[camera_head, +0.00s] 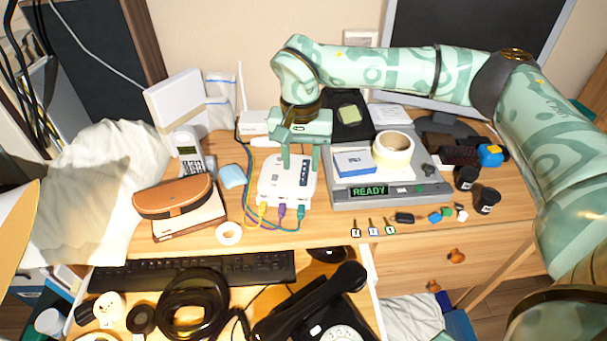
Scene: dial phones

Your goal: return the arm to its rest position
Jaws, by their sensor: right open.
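My right arm (400,70) comes in from the right and reaches across the back of the desk in green-patterned links. Its gripper (301,163) points down with its fingers apart, above or just behind the white router box (287,181). I see nothing between the fingers; whether they touch the box I cannot tell. My left gripper is not in view. A black dial phone (325,315) lies at the lower front, its handset slanting over it and its dial partly cut off by the frame edge.
A grey device reading READY (400,192) bears a tape roll (393,149) and a blue-white box (354,162). A brown case (173,196), cordless phone (189,152), black jars (487,201) and small items crowd the desk. A keyboard (195,269) lies in front. A monitor (470,25) stands behind the arm.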

